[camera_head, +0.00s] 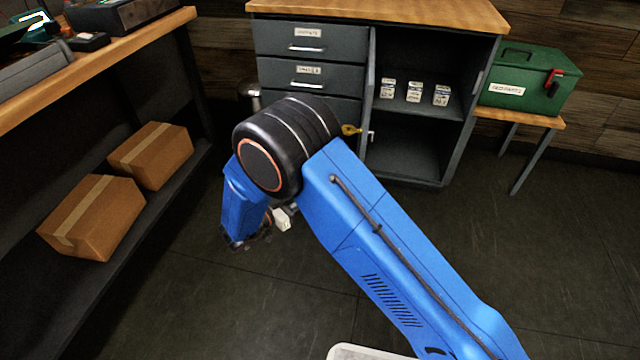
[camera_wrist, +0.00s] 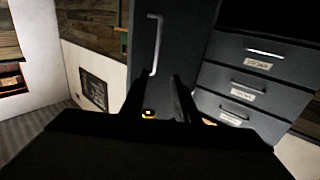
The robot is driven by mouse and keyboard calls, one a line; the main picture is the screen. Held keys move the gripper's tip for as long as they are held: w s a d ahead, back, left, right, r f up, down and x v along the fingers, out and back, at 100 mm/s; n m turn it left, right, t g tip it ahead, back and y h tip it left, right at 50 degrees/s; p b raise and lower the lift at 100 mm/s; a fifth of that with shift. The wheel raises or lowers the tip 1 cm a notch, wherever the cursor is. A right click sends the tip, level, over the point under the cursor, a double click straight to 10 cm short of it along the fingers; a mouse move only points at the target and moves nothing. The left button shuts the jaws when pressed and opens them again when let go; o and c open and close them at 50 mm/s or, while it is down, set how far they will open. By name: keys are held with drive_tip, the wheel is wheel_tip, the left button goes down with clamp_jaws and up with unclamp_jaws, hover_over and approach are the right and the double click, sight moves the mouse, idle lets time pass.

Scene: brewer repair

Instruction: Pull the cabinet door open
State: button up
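The cabinet (camera_head: 450,100) has its door (camera_head: 369,95) swung outward. The door shows nearly edge-on in the head view, with a yellow key (camera_head: 350,130) sticking out of its outer face. The wrist view is upside down. It shows the door's dark face (camera_wrist: 185,45) with a vertical bar handle (camera_wrist: 154,45). My gripper (camera_wrist: 160,85) is open, its two dark fingers apart in front of the door face. The handle lies beyond the fingertips and is not between them. A small yellow spot, perhaps the key, shows between the fingers. The head view mostly hides my gripper behind my arm.
Drawers (camera_head: 310,75) fill the cabinet's left side. Small labelled boxes (camera_head: 414,92) stand on the shelf inside. A green toolbox (camera_head: 525,80) sits on a low table at the right. Cardboard boxes (camera_head: 150,155) lie on the left bench's lower shelf. The floor before the cabinet is clear.

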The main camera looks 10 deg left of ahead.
drive_tip(key=shift+v, duration=1.4)
